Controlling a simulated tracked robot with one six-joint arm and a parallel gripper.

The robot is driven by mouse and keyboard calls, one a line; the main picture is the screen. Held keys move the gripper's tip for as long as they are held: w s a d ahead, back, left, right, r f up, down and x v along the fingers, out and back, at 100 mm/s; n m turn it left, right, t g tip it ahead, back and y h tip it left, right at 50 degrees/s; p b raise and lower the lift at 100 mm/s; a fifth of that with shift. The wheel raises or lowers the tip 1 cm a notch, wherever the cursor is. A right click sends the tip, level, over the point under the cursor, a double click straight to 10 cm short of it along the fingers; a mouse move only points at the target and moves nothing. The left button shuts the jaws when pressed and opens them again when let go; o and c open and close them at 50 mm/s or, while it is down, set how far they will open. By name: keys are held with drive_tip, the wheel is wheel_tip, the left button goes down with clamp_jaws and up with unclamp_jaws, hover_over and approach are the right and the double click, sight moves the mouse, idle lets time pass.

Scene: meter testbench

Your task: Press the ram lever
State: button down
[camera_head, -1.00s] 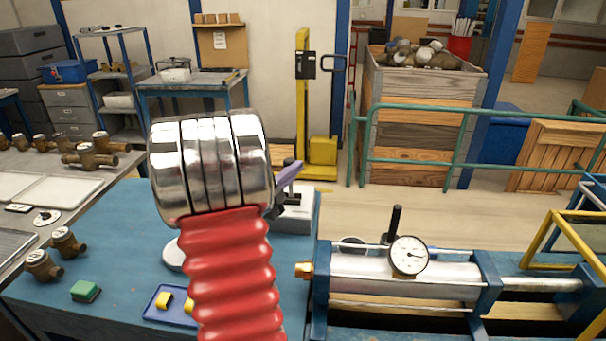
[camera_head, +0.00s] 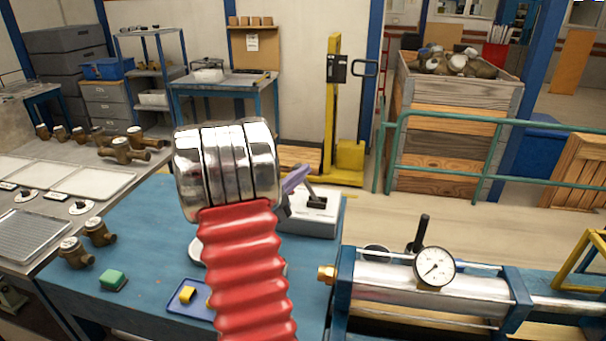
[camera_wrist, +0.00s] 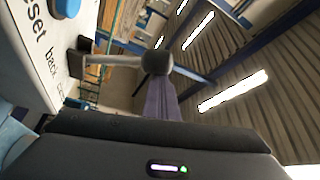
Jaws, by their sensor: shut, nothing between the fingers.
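The white control box (camera_head: 312,222) stands on the blue bench, with a black lever base (camera_head: 317,203) on top. In the wrist view, a grey lever rod (camera_wrist: 110,60) runs from a dark base on this box to a round dark knob (camera_wrist: 158,63). The box bears the words "reset" and "back" and a blue button (camera_wrist: 66,7). My gripper (camera_head: 296,178) has purple fingers, shut and empty, at the lever's end above the box. In the wrist view, the purple fingertips (camera_wrist: 160,88) overlap the knob; contact is unclear. My arm hides part of the gripper.
Right of the box lies a steel cylinder (camera_head: 390,283) with a dial gauge (camera_head: 434,267) and an upright black handle (camera_head: 421,232). On the bench are a blue tray (camera_head: 184,305), a green block (camera_head: 113,280) and brass meters (camera_head: 98,232). A green rail (camera_head: 540,124) stands behind.

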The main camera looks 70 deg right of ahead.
drive_tip(key=shift+w+f, duration=0.2)
drive_tip(key=shift+w, duration=0.2)
drive_tip(key=shift+r, duration=0.15)
wheel_tip(320, 180, up, 10)
drive_tip(key=shift+s, duration=0.4)
idle(0.6)
